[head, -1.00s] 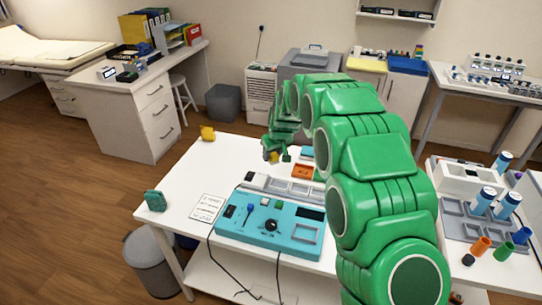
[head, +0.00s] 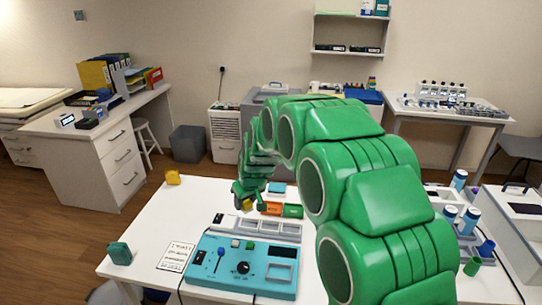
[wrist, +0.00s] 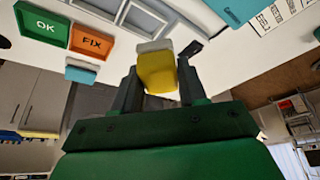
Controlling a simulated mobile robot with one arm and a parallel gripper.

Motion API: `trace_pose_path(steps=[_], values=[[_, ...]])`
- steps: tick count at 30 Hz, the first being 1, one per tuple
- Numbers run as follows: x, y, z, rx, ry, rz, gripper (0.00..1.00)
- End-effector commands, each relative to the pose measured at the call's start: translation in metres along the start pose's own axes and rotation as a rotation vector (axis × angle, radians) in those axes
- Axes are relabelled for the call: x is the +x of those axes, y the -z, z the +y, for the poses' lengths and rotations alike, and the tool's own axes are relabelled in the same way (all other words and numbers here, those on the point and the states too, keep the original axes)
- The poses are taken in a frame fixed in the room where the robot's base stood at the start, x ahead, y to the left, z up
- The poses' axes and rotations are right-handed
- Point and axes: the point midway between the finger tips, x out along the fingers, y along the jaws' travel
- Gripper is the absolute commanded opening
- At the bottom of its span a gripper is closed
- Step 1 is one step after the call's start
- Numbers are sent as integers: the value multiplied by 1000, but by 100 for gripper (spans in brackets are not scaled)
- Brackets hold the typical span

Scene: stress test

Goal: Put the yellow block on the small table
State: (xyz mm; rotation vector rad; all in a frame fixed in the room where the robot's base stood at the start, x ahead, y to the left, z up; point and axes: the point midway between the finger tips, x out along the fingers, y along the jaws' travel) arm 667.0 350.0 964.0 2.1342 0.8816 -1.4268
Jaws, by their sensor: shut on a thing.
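My gripper (wrist: 161,90) is shut on the yellow block (wrist: 157,74), which sits between the two fingers and has a pale end. In the head view the gripper (head: 246,203) is above the white table (head: 149,232), behind the teal control panel (head: 203,279), and the block (head: 248,204) shows only as a small yellow patch. I cannot tell its exact height above the table. I cannot tell for sure which table is the small one.
An orange FIX tile (head: 271,208) and a green OK tile (head: 293,211) lie right of the gripper. A printed card (head: 175,256) and a green object (head: 119,253) are at left. A desk (head: 75,128) stands far left.

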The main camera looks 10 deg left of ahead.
Motion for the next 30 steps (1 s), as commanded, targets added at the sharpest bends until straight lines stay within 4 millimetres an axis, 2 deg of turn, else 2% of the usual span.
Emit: trace_pose_path(steps=[4, 8, 18, 30], values=[[-1, -7, 12, 27, -11, 0, 8], [-3, -24, 38, 88, -34, 0, 8], [-15, -97, 123, 314, -122, -2, 8], [-36, -198, 203, 579, -233, -4, 8]])
